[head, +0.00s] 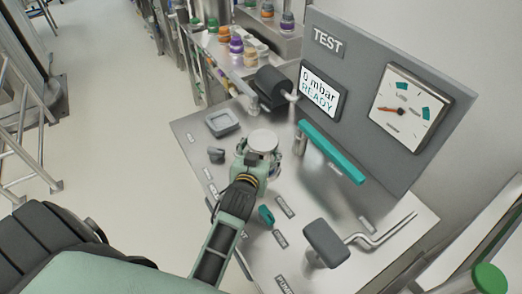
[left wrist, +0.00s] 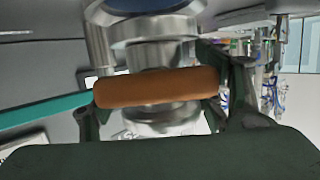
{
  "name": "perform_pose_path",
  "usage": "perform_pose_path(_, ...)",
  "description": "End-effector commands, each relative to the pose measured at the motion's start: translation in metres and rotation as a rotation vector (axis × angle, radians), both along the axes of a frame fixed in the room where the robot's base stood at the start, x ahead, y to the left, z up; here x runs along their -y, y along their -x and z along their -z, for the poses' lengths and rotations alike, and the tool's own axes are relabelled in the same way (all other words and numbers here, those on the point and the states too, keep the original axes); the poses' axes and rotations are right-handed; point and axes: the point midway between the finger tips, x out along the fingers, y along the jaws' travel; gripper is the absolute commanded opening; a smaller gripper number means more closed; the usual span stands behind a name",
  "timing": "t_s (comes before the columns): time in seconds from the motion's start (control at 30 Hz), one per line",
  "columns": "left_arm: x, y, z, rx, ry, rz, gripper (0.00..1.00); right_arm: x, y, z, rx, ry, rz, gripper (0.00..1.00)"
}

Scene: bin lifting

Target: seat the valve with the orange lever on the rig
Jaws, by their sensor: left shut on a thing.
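The valve is a silvery metal body (left wrist: 155,30) with an orange lever (left wrist: 155,87) across its front in the left wrist view. In the head view its pale round top (head: 263,141) shows above the rig's metal plate (head: 195,135). My left gripper (head: 258,163) is shut on the valve, with one dark finger on each side of it in the left wrist view. The gripper hides the valve's underside in the head view, so I cannot tell whether it touches the rig. The orange lever is hidden in the head view. My right gripper is not in view.
A teal bar (head: 331,152) lies right of the valve. Behind stands the grey TEST panel with a display (head: 319,91) reading 0 mbar READY and a dial (head: 409,107). A black cylinder (head: 272,88), square tray (head: 222,122), small teal handle (head: 266,215) and grey-headed crank (head: 326,243) surround it.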

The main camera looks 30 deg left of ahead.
Motion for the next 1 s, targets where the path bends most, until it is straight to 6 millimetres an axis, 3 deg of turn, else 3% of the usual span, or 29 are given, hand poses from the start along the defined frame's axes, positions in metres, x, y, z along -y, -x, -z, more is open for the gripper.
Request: perform_pose_path(1.0, 0.000, -0.001, 0.014, 0.010, -0.001, 0.001, 0.04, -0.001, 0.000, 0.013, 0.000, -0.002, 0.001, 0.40)
